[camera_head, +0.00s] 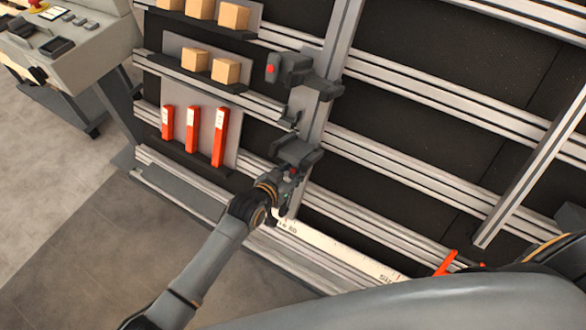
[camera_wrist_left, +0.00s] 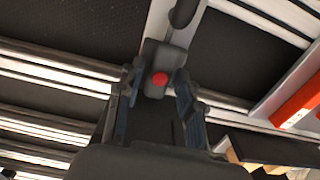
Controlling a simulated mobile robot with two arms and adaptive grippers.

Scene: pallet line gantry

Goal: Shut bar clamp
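Two dark grey blocks with red buttons, which look like the bar clamp's parts, sit on the metal upright in the head view. The upper block (camera_head: 290,68) is clear of my arms. The lower block (camera_head: 297,150) is right at my left gripper (camera_head: 289,180). In the left wrist view, a dark block with a red button (camera_wrist_left: 155,92) lies between the spread fingers of my left gripper (camera_wrist_left: 158,105). I cannot tell whether the fingers touch it. My right arm enters at the lower right of the head view, but its gripper does not show.
Wooden blocks (camera_head: 226,71) and red upright pieces (camera_head: 193,130) stand on shelves left of the upright. Horizontal rails (camera_head: 395,165) cross the dark panel. A marked white scale strip (camera_head: 335,246) runs along the bottom. A control console (camera_head: 65,35) stands at the upper left.

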